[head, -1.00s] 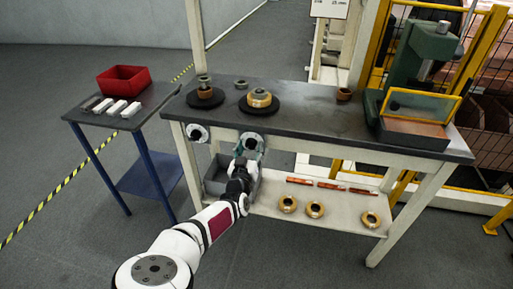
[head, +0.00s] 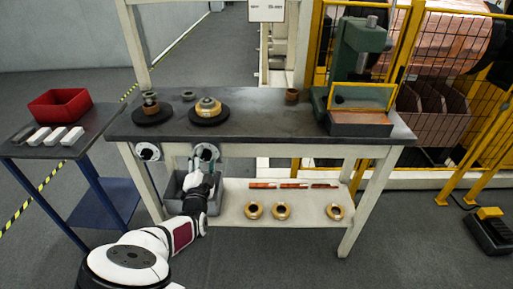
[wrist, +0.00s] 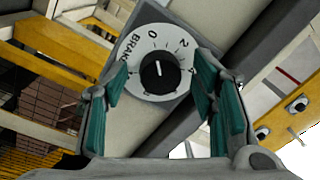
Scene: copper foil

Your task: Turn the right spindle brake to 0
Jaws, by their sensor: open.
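The right spindle brake (head: 207,152) is a round white dial on the front of the bench; my gripper partly covers it. In the wrist view the dial (wrist: 136,52) carries the word BRAKE and the marks 0, 2 and 4. Its black knob (wrist: 163,76) has a white pointer line directed roughly at the 0. My gripper (wrist: 160,64) is open, with its teal fingers on either side of the knob and visible gaps to it. Whether the fingertips reach knob depth I cannot tell. The left spindle brake (head: 148,152) is a similar dial, clear of my gripper.
The dark bench top (head: 255,125) bears two black discs with copper-coloured parts. A grey bin (head: 172,190) stands on the lower shelf, close behind my arm. A blue-legged side table (head: 80,150) with a red tray (head: 60,105) is at the left.

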